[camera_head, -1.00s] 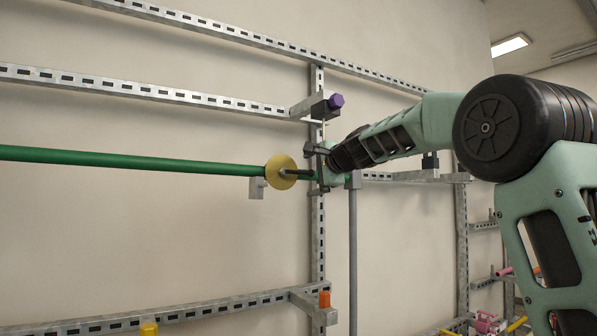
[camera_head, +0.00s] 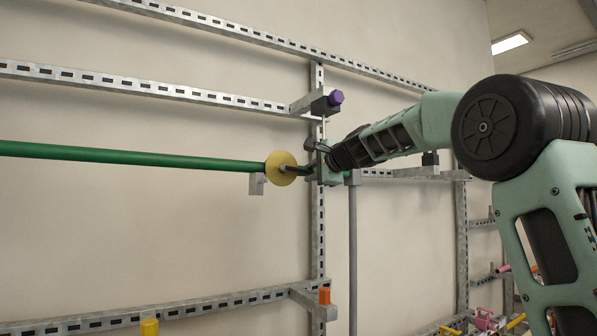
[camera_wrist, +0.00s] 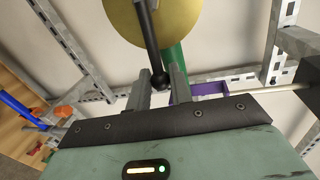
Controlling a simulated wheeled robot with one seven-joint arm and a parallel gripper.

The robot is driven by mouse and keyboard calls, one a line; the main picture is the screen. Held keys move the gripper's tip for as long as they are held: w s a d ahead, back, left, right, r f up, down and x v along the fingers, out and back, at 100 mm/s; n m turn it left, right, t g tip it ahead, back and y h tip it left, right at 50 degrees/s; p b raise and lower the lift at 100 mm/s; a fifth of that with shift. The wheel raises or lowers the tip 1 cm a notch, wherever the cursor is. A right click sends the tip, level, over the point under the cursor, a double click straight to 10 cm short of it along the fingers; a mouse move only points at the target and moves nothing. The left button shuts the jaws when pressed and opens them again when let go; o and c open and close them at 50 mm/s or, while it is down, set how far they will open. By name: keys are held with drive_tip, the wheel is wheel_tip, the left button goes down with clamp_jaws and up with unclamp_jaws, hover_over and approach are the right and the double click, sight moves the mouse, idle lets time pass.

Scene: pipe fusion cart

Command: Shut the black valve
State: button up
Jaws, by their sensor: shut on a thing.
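The black valve lever (camera_wrist: 151,48), a dark rod with a ball end, stands out in front of a round yellow disc (camera_wrist: 124,20). In the wrist view the ball end sits between the two fingers of my gripper (camera_wrist: 160,82), which is shut on it. In the head view the yellow disc (camera_head: 281,160) is on the green pipe (camera_head: 130,154), and the lever reaches from it toward my gripper (camera_head: 316,163) on the right. My wrist hides part of the pipe's right end there.
A perforated metal upright (camera_head: 318,230) stands behind my gripper. A purple-capped bracket (camera_head: 335,98) sticks out just above, and a grey vertical pipe (camera_head: 352,255) runs below. An orange-capped bracket (camera_head: 324,296) is lower down.

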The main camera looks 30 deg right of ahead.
drive_tip(key=shift+f+m, duration=0.4)
drive_tip(key=shift+m, duration=0.1)
drive_tip(key=shift+f+y, duration=0.1)
drive_tip(key=shift+y, duration=0.2)
drive_tip(key=shift+a+f+m+y+b, duration=0.3)
drive_tip(key=shift+f+m+b, duration=0.3)
drive_tip(key=shift+m+b, duration=0.3)
